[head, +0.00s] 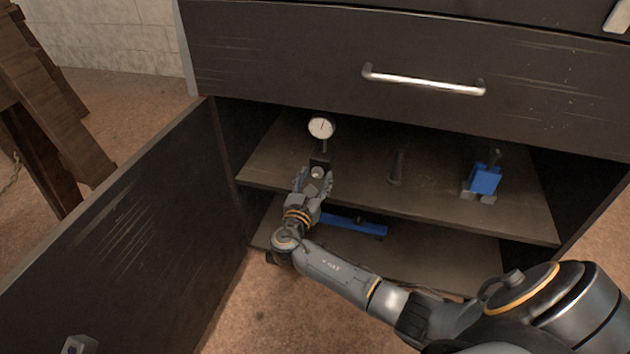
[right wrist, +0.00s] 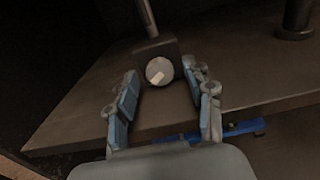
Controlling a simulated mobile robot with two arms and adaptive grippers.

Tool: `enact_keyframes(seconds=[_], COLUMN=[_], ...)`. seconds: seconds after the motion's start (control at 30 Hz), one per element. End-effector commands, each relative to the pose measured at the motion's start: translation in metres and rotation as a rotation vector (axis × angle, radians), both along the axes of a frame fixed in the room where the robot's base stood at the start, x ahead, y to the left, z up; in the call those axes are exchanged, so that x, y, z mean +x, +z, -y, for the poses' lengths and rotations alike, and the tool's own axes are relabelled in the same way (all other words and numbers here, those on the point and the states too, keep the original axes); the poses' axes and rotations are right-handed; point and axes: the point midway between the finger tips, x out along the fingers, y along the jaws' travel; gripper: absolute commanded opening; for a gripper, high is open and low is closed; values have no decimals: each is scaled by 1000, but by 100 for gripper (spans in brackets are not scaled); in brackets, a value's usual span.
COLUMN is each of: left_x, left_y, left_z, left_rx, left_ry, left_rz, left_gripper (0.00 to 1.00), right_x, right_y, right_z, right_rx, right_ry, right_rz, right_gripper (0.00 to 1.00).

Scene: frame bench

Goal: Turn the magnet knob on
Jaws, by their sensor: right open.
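The magnet knob (right wrist: 159,71) is a round pale disc with a light bar mark on the front of a dark block, the magnet base (right wrist: 168,48). It stands on the cabinet shelf under a dial gauge (head: 321,128). My right gripper (head: 316,180) is open in front of the base; in the right wrist view its two blue-padded fingers (right wrist: 164,97) lie to either side of and short of the knob, with no contact visible. In the head view the gripper partly hides the base, and the knob (head: 318,172) shows between the fingers. My left gripper is not in view.
A dark post (head: 397,167) and a blue vise-like tool (head: 484,179) stand farther right on the shelf (head: 435,205). A blue bar (head: 352,225) lies lower down. The open cabinet door (head: 130,235) is at left, a closed drawer (head: 300,50) above.

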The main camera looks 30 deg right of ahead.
Motion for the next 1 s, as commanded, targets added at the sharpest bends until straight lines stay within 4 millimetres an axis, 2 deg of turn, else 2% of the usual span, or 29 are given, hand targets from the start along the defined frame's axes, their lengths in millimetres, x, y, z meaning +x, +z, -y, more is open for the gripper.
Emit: enact_keyframes(seconds=[0.27, 0.5, 0.53, 0.77, 1.0], left_x=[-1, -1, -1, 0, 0], left_y=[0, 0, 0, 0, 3], left_z=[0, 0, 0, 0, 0], left_rx=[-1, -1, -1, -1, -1], left_ry=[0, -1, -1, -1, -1], left_rz=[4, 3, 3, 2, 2], left_gripper=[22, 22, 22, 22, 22], right_x=[1, 1, 1, 1, 1], right_y=[0, 0, 0, 0, 1], right_z=[1, 1, 1, 1, 1], right_rx=[0, 0, 0, 10, 78], right_ry=[0, 0, 0, 0, -1], right_rz=[0, 0, 0, 11, 93], right_gripper=[52, 3, 0, 0, 0])
